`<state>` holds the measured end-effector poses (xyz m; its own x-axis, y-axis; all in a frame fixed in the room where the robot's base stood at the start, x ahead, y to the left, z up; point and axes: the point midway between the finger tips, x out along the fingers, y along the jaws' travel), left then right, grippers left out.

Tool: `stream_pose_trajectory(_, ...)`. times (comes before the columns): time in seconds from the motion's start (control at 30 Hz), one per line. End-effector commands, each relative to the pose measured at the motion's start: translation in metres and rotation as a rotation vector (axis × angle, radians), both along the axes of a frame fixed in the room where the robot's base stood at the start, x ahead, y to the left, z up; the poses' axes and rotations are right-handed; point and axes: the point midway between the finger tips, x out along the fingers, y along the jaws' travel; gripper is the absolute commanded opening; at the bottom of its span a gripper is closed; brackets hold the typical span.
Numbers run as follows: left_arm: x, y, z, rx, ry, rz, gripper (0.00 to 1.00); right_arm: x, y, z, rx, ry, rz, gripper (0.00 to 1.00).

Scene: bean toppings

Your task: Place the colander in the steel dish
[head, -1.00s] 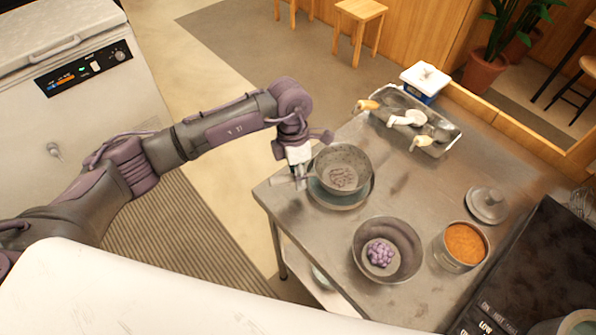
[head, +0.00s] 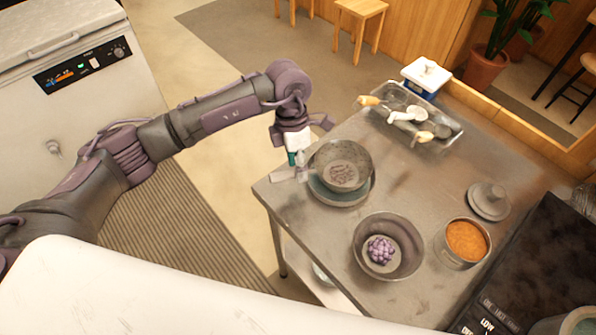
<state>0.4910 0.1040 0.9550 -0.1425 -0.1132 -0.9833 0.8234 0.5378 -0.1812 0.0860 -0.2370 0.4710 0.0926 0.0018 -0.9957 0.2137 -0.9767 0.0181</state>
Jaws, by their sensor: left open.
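The grey colander (head: 342,152) sits inside the round blue-grey steel dish (head: 345,199) at the table's left corner. Its rim stands above the dish, and its flat handle (head: 288,174) points left past the table edge. My left gripper (head: 297,160) is open just above the handle, close beside the colander's left rim. I cannot tell whether a finger still touches the handle. The colander's underside is hidden in the dish. My right gripper is not in view.
A dark bowl (head: 409,240) with a purple clump stands in front. A pot of orange food (head: 466,240) and a grey lid (head: 488,201) are at the right. A tray (head: 440,146) with several utensils and a white-lidded box (head: 425,76) stand at the back.

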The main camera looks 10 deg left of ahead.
Motion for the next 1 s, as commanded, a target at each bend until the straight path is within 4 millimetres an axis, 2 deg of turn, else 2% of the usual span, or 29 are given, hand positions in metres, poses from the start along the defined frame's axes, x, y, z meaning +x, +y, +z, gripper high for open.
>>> stream_pose_trajectory(0.03,0.003,0.001,0.009,-0.001,-0.007,-0.001,0.47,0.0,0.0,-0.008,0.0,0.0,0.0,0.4)
stream_pose_trajectory(0.2,0.009,0.005,0.046,0.0,-0.007,-0.001,0.47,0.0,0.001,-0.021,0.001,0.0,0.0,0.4)
stream_pose_trajectory(0.43,0.013,0.01,0.083,-0.001,-0.003,0.0,0.47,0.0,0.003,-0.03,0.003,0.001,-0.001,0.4)
stream_pose_trajectory(0.6,0.014,0.011,0.094,-0.001,-0.001,-0.001,0.47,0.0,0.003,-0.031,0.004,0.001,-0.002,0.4)
stream_pose_trajectory(1.0,0.014,0.011,0.095,-0.001,0.001,-0.001,0.47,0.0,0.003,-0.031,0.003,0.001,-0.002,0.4)
